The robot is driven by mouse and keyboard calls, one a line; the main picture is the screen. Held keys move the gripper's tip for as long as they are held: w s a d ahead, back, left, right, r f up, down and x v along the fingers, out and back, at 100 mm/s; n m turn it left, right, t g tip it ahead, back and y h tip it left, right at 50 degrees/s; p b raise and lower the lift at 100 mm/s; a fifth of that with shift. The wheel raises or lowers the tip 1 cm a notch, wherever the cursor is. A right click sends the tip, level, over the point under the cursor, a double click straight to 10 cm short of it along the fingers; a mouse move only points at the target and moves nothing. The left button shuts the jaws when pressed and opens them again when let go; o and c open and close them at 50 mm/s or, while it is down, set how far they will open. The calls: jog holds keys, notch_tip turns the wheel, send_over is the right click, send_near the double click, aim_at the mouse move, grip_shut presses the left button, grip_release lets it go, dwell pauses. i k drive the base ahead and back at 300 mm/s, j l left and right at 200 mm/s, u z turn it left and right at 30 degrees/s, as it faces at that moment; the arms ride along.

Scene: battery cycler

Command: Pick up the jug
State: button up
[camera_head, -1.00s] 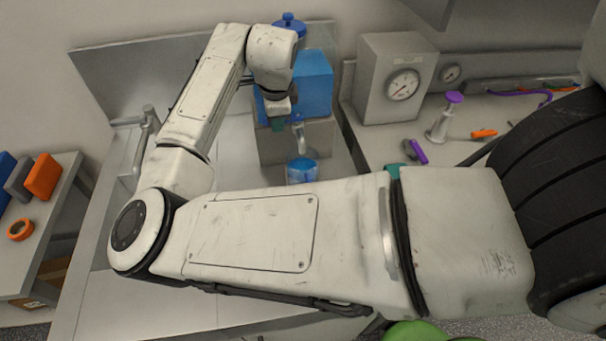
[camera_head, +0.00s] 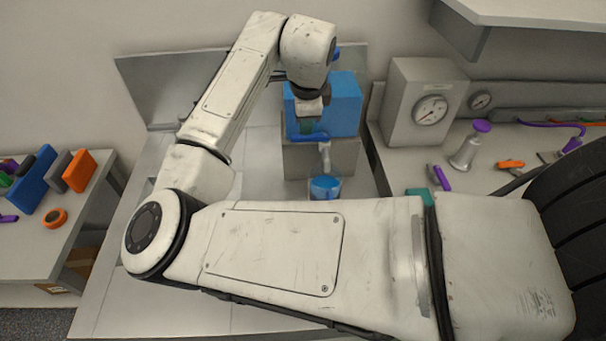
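A blue, boxy container (camera_head: 345,103), which looks like the jug, stands on a grey block at the back of the counter.
A gauge box (camera_head: 420,105), a purple-topped stand (camera_head: 466,150) and small tools (camera_head: 510,164) are on the right bench. The left table (camera_head: 35,250) holds coloured blocks and an orange ring (camera_head: 54,218). A shelf (camera_head: 520,25) overhangs the upper right.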

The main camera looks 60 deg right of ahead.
aim_at(322, 186)
jog(key=k, duration=1)
